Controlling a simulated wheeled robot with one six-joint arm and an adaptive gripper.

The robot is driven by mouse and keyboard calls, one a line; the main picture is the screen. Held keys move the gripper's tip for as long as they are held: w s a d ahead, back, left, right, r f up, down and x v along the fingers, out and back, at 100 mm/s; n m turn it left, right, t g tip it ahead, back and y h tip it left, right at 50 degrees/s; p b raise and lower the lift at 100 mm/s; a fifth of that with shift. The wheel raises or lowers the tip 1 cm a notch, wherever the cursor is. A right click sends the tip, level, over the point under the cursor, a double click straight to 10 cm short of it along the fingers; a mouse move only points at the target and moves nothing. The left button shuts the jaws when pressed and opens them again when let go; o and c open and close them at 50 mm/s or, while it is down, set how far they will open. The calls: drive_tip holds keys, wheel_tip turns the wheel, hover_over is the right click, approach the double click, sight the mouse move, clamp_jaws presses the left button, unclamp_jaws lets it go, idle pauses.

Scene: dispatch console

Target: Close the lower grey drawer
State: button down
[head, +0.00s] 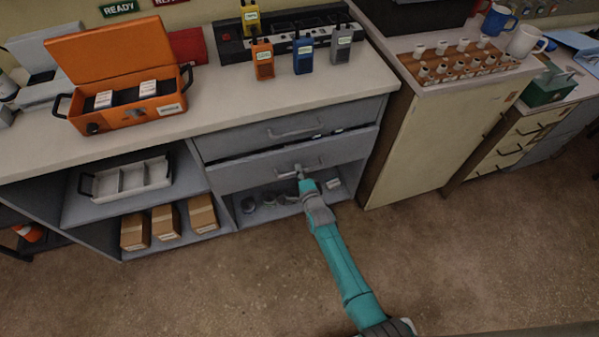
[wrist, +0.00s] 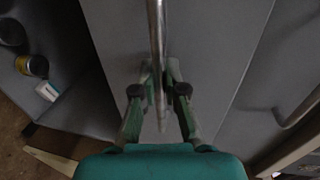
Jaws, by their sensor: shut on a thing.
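The lower grey drawer (head: 240,177) is in the cabinet under the counter, below another grey drawer. A dark gap shows along its top edge, and its front stands a little out from the cabinet. Its bar handle (head: 286,175) is at the middle of the front. My gripper (head: 303,174) is at this handle, reaching in from the front. In the wrist view the handle (wrist: 156,30) runs between the two fingers of my gripper (wrist: 159,85), which are shut on it. The drawer front (wrist: 205,45) fills the middle of that view. The drawer's inside is mostly hidden.
The upper grey drawer (head: 265,132) sits just above. An open shelf below holds several small items, including a can (wrist: 32,66). Cardboard boxes (head: 166,222) stand on the left shelf. A cream cabinet (head: 420,140) stands to the right. The floor (head: 220,290) in front is clear.

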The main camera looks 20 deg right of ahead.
drive_tip(key=x, duration=0.3)
drive_tip(key=shift+w+r, duration=0.3)
drive_tip(key=shift+w, duration=0.1)
drive_tip(key=c, duration=1.2)
unclamp_jaws()
drive_tip(key=shift+w, duration=0.1)
drive_tip(key=v, duration=1.2)
drive_tip(key=shift+f, duration=0.1)
